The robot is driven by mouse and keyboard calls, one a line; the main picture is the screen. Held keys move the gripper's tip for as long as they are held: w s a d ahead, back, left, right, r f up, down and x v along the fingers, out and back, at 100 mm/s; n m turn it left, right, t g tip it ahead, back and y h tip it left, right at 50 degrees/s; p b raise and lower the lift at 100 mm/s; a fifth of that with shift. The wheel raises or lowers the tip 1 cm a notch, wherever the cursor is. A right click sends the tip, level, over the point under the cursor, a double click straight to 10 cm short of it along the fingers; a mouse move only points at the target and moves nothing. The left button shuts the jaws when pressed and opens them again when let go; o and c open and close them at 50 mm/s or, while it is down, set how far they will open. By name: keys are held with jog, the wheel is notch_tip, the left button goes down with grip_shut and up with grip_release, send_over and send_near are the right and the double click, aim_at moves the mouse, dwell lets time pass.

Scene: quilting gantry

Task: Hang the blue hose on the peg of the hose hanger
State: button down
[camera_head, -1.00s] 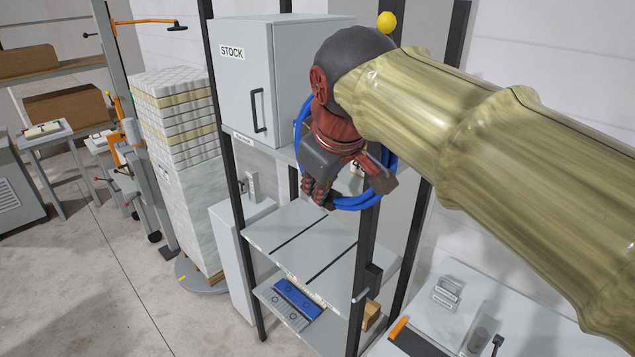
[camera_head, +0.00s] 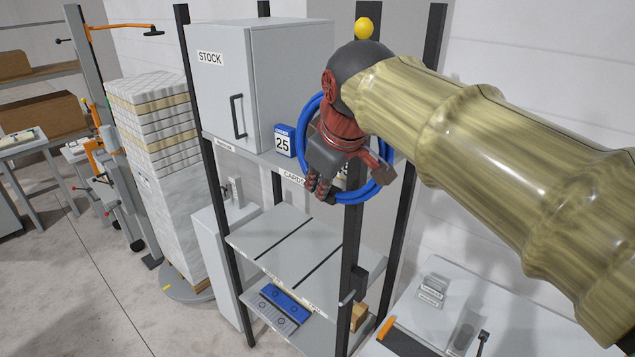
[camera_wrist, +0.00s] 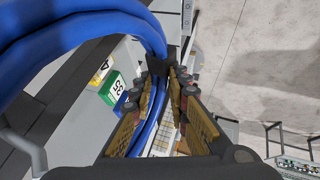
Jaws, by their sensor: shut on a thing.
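The blue hose (camera_head: 303,132) is a coiled ring hanging from my gripper (camera_head: 321,188), in front of the rack's near post. My gripper is shut on the hose. In the wrist view the thick blue hose (camera_wrist: 75,38) arcs in from the left and its strands run between the fingers (camera_wrist: 172,78). Part of the ring is hidden behind my gripper and wrist.
A grey STOCK cabinet (camera_head: 228,100) stands on the rack's upper shelf beside a blue-and-white box marked 25 (camera_head: 284,142). Dark rack posts (camera_head: 354,240) stand close to the hose. A pale bench (camera_head: 440,310) holds small items at lower right.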

jog(key=shift+w+d+f, duration=0.3)
jog(key=shift+w+d, duration=0.3)
jog(key=shift+w, duration=0.15)
jog(key=shift+w+d+f, duration=0.25)
jog(key=shift+w+d, duration=0.3)
jog(key=shift+w, duration=0.15)
jog(key=shift+w+d+f, duration=0.3)
jog(key=shift+w+d, duration=0.3)
jog(key=shift+w, duration=0.15)
jog(key=c, duration=1.6)
grip_release()
jog(key=shift+c, duration=0.2)
jog(key=shift+f, duration=0.1)
